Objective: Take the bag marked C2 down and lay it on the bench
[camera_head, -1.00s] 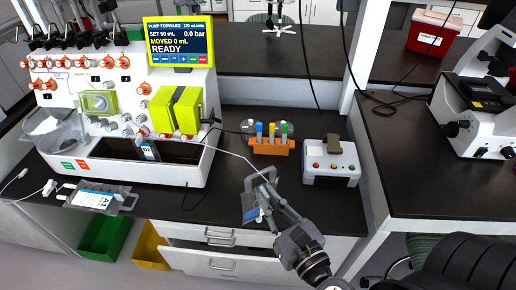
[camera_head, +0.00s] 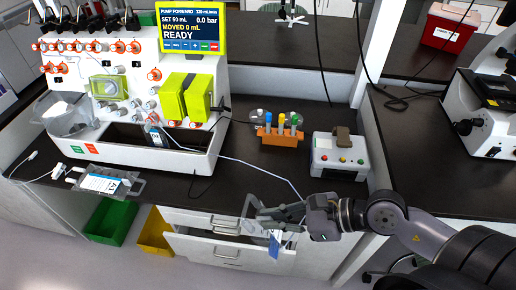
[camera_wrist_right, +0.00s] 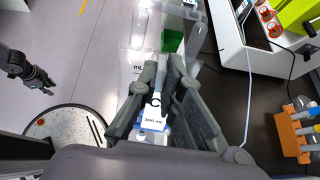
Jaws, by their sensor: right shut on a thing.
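My right gripper (camera_head: 268,218) is shut on a clear bag (camera_head: 274,243) that hangs below its fingers, in front of the bench's front edge and drawers. In the right wrist view the bag's white label (camera_wrist_right: 154,106) shows a large C between the fingers (camera_wrist_right: 165,80); any digit after it is hidden. A thin tube (camera_head: 262,168) runs from the bag to the processor (camera_head: 135,165). The dark bench top (camera_head: 225,185) lies behind the bag. My left gripper (camera_wrist_right: 38,78) seems to show at the left of the wrist view, over the floor; its jaws are too small to judge.
Another labelled bag (camera_head: 105,183) lies on the bench at left. An orange tube rack (camera_head: 278,138) and a white box with buttons (camera_head: 338,157) stand at the back right. Green (camera_head: 110,222) and yellow (camera_head: 155,235) bins are on the floor. Bench space before the rack is mostly clear.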

